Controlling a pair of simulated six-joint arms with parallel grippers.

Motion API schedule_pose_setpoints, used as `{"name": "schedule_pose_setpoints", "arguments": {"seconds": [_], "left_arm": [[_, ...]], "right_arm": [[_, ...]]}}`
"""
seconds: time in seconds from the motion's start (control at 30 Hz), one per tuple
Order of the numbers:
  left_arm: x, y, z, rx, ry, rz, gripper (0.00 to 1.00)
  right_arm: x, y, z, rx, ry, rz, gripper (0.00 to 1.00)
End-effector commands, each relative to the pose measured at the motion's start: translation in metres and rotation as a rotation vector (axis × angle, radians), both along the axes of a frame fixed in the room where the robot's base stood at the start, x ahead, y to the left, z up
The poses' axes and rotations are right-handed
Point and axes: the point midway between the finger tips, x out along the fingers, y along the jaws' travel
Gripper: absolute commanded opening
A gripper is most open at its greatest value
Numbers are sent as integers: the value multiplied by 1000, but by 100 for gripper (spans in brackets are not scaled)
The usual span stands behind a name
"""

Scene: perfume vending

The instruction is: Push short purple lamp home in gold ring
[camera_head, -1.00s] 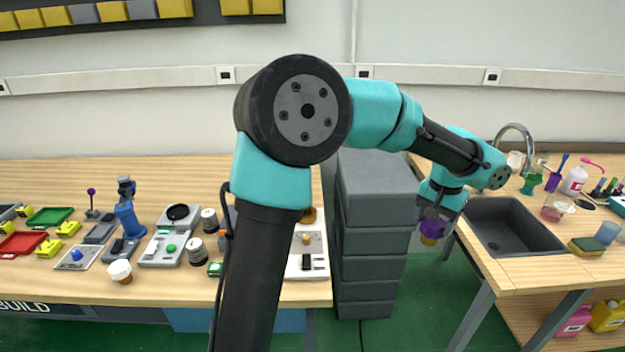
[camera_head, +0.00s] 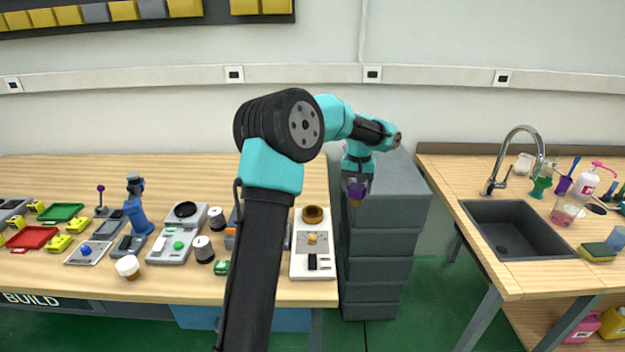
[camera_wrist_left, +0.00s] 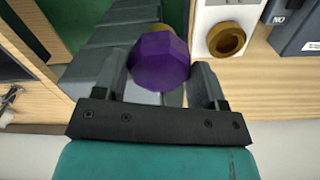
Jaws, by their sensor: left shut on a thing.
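The short purple lamp (camera_head: 356,189) is held by my left gripper (camera_head: 357,180), in front of the grey drawer stack. In the left wrist view the faceted purple lamp (camera_wrist_left: 160,62) sits between the two fingers of the left gripper (camera_wrist_left: 162,84), with a gold part (camera_wrist_left: 164,27) at its far end. The gold ring (camera_head: 313,214) is on the white panel (camera_head: 322,270) at the right end of the left bench. The lamp is to the right of the ring and apart from it. The ring also shows in the left wrist view (camera_wrist_left: 227,39). My right gripper is not seen.
The grey drawer stack (camera_head: 385,243) stands between the benches. A small gold knob (camera_head: 312,238) and black switch are on the same white panel. My left arm hides part of the bench. A sink (camera_head: 512,228) is at the right.

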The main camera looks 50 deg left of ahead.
Motion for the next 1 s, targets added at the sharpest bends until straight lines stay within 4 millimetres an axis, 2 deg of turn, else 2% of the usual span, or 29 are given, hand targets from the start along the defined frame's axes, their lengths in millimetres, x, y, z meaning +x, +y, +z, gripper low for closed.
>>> {"name": "schedule_pose_setpoints", "arguments": {"seconds": [0.03, 0.2, 0.3, 0.4, 0.53, 1.0], "left_arm": [[-4, 26, -5, 2, 1, 46, 48], [-22, 97, -19, 11, 4, 172, 48], [-32, 128, -24, 17, 4, 226, 48], [-40, 146, -27, 21, 4, 260, 48], [-43, 155, -29, 22, 5, 276, 48], [-43, 155, -32, 22, 5, 274, 48]], "right_arm": [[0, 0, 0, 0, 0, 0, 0], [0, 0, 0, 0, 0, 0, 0], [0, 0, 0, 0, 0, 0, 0], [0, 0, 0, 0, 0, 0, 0], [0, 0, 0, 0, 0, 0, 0], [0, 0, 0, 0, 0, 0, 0]]}}
